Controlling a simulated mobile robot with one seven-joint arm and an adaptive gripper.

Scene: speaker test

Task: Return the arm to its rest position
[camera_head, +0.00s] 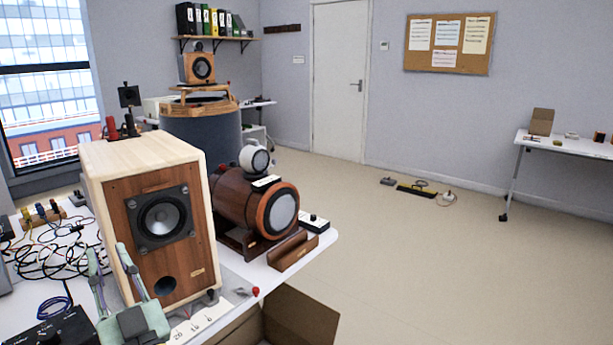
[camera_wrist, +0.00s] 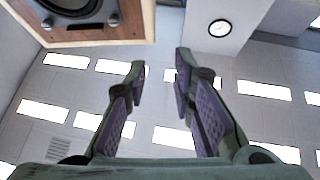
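My gripper (camera_head: 107,256) shows at the lower left of the head view, in front of the large wooden speaker (camera_head: 185,270). Its two green fingers stand apart and point upward. In the wrist view the gripper (camera_wrist: 160,65) is open, with nothing between the purple-padded fingers. The speaker (camera_wrist: 110,33) shows at the upper left of that view, apart from the fingers. Whether the gripper touches anything in the head view is hard to tell.
The white bench (camera_head: 322,240) holds the speaker, a barrel-shaped wooden speaker (camera_head: 232,200) and tangled cables (camera_head: 60,250). A cardboard box (camera_head: 300,315) stands below its edge. The floor (camera_head: 430,270) to the right is mostly clear. The wrist view shows ceiling lights (camera_wrist: 265,90) and a clock (camera_wrist: 220,28).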

